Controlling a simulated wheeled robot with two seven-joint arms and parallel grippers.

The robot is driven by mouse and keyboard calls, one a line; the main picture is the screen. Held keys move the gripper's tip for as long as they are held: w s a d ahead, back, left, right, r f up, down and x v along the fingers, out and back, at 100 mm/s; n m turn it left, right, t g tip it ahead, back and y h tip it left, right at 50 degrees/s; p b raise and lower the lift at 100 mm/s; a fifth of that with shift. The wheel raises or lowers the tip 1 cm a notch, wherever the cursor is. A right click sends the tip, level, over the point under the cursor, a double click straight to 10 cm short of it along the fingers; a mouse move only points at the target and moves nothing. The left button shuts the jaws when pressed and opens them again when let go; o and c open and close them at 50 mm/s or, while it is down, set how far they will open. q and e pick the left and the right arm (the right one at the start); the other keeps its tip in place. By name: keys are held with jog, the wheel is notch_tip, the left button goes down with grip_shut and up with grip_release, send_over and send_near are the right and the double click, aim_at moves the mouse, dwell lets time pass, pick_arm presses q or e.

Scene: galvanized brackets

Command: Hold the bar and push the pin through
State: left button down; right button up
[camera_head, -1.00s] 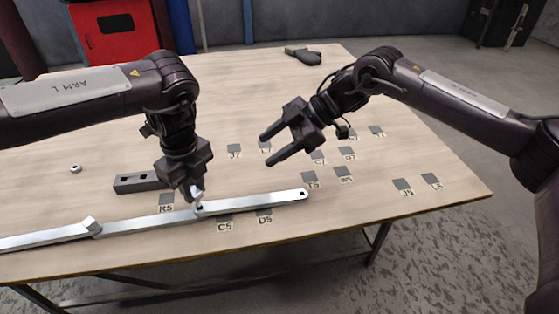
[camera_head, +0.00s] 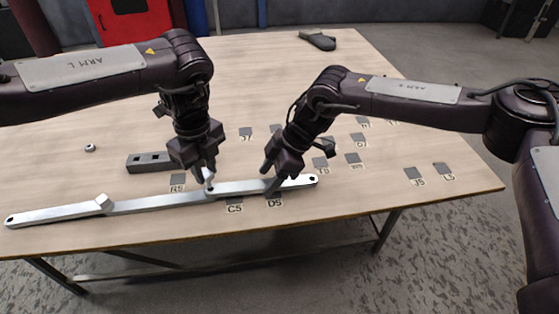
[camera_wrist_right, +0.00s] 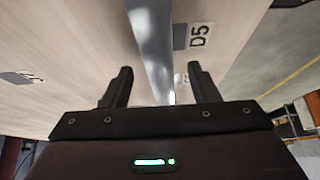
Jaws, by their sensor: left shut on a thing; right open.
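In the right wrist view the bar (camera_wrist_right: 151,35) runs between the open fingers (camera_wrist_right: 160,88); contact cannot be told.
A dark grey block with holes (camera_head: 150,162) lies behind the bar, left of my left gripper. A small nut (camera_head: 90,148) is farther left. Several labelled grey squares, such as C5 (camera_head: 235,201), dot the table. A dark tool (camera_head: 318,40) lies at the far edge.

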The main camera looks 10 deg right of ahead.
jog(key=shift+x, duration=1)
grip_shut()
pick_arm(q)
jog(key=shift+s+f, duration=0.1)
jog(key=shift+f, duration=1.6)
pick_arm(e)
jog(key=shift+w, duration=0.1)
dwell(1.3)
pick_arm(q)
jog(key=c, duration=1.1)
grip_release()
jog(key=shift+c, duration=0.2)
